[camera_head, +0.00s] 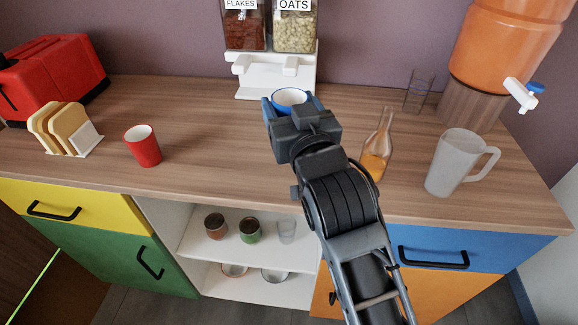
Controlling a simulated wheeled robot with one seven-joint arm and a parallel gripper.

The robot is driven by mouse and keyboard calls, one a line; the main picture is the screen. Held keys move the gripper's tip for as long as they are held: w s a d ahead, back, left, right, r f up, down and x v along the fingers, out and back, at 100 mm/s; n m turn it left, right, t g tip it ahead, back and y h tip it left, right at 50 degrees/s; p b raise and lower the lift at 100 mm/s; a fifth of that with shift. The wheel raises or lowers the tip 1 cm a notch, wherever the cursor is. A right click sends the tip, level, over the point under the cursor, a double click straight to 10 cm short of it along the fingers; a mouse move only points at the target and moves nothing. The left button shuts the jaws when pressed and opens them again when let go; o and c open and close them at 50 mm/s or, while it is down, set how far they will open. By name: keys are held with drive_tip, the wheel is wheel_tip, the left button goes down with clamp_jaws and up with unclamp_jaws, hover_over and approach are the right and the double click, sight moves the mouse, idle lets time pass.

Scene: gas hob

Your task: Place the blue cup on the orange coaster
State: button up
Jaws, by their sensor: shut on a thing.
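The blue cup (289,97) has a white inside and stands upright between the fingers of my gripper (291,103), towards the back of the wooden counter. My gripper is shut on the cup, and its body hides most of the cup's near side and base. I cannot tell whether the cup touches the counter. The orange coaster is not visible; my gripper and arm hide part of the counter.
A white cereal dispenser (277,75) stands just behind the cup. A glass bottle (377,150), a frosted jug (455,165) and a wire holder (418,92) are to the right. A red cup (142,146) and toast rack (66,130) are left, with clear counter between.

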wheel_tip(320, 180, down, 9)
drive_tip(key=shift+f, duration=0.2)
idle(0.3)
drive_tip(key=shift+f, duration=0.1)
drive_tip(key=shift+f+b, duration=0.15)
drive_tip(key=shift+b, duration=0.2)
drive_tip(key=o, duration=1.3)
drive_tip(key=shift+c, duration=0.2)
